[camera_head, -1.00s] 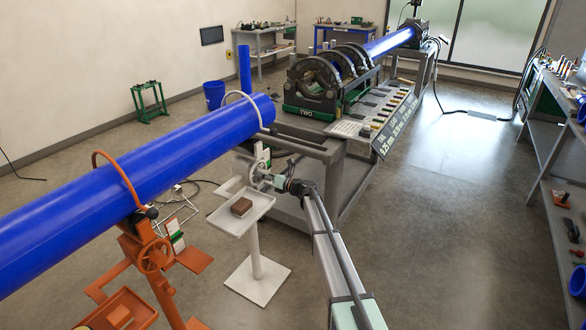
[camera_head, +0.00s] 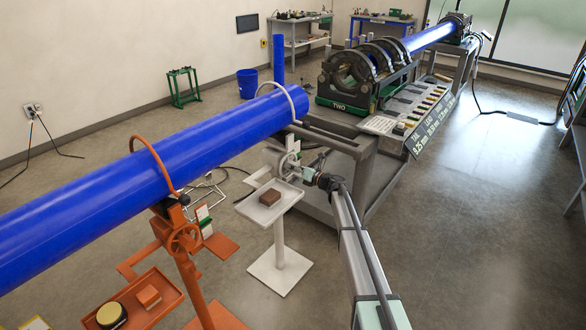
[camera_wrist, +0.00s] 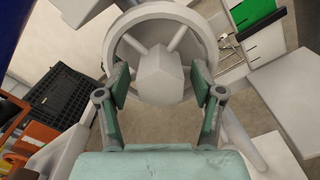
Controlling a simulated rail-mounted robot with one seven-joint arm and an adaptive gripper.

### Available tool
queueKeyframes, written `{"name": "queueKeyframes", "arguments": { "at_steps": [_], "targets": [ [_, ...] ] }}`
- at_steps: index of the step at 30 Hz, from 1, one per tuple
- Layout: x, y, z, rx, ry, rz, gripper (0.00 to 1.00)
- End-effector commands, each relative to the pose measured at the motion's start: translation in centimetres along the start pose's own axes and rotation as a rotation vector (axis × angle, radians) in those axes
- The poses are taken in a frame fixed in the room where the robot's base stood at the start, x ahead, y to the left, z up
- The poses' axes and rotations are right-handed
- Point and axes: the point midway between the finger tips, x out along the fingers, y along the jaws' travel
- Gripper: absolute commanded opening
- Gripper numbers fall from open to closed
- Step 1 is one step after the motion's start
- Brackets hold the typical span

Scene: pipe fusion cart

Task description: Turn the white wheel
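The white wheel (camera_head: 289,165) is on the white pipe stand (camera_head: 278,240), below the near end of the blue pipe (camera_head: 200,150). In the wrist view the white wheel (camera_wrist: 162,14) faces me, with spokes and a blocky hub. My gripper (camera_head: 303,173) is at the wheel, on its right side in the head view. In the wrist view my gripper (camera_wrist: 161,80) is open, with one finger on each side of the hub, overlapping the lower rim in the picture. Whether the fingers touch the wheel I cannot tell.
The stand's white tray (camera_head: 252,213) holds a brown block (camera_head: 270,197) just below the wheel. An orange stand (camera_head: 185,240) with its own wheel is at left. The fusion cart (camera_head: 375,160) is close behind my gripper. Open floor lies at right.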

Motion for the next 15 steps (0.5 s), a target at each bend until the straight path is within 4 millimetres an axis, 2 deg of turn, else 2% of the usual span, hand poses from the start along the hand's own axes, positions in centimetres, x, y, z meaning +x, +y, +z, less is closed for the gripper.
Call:
{"name": "queueKeyframes", "arguments": {
  "at_steps": [8, 15],
  "targets": [
    [-1.1, 0.0, -0.1, -0.001, 0.0, -0.001, 0.67],
    [-5.2, 0.1, -0.1, 0.0, 0.0, -0.002, 0.67]
  ]
}}
